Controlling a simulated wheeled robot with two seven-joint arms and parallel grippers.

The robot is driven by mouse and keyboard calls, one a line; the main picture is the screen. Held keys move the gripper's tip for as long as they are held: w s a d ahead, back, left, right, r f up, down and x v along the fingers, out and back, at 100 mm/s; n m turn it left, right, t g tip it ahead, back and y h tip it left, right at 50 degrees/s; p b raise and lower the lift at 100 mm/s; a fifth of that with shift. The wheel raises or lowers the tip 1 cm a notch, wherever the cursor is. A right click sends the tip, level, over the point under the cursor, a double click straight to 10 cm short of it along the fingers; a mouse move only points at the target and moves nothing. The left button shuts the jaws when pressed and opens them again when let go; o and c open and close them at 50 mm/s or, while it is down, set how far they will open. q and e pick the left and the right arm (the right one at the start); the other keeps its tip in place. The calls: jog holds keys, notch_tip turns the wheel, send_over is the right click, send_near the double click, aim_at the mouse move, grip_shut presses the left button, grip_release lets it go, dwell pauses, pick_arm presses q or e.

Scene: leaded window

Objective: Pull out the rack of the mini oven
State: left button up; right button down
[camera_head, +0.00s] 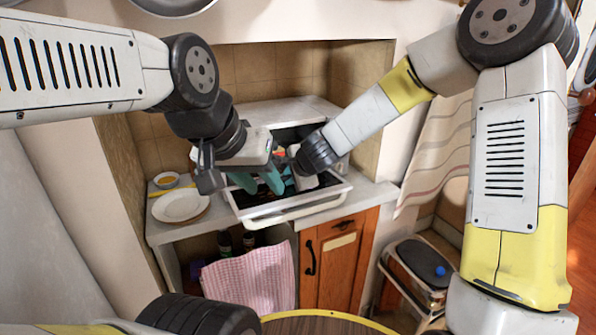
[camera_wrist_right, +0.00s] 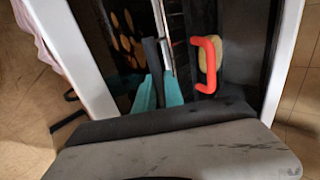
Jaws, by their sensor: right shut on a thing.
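The mini oven (camera_head: 294,110) sits on the counter in the alcove, with its door (camera_head: 290,212) folded down toward me. Its dark inside shows behind my grippers. My left gripper (camera_head: 259,181) is open over the lowered door, its teal fingertips apart. My right gripper reaches into the oven opening beside it; its fingertips are mostly hidden in the head view. In the right wrist view my right gripper (camera_wrist_right: 158,92) has its teal fingertips close together on a thin metal bar of the rack (camera_wrist_right: 159,35). Most of the rack is hidden in the head view.
A white plate (camera_head: 181,205) and a small bowl (camera_head: 166,180) stand on the counter left of the oven. A pink checked towel (camera_head: 250,280) hangs below. A red handle-shaped thing (camera_wrist_right: 207,62) is near the right fingertips. A striped curtain (camera_head: 437,150) hangs at right.

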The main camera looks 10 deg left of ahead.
aim_at(294, 190)
jog(key=shift+s+d+f, duration=0.25)
jog(key=shift+d+f, duration=0.05)
jog(key=shift+f, duration=0.15)
jog(key=shift+s+d, duration=0.6)
jog(key=shift+s, duration=0.3)
jog(key=shift+s+d, duration=0.55)
jog(key=shift+s, duration=0.35)
jog(key=c, duration=1.6)
grip_release()
jog(key=shift+o, duration=0.2)
jog(key=shift+r, duration=0.2)
jog(key=v, duration=0.8)
jog(key=shift+w+a+r, duration=0.1)
jog(key=shift+w+r, duration=0.05)
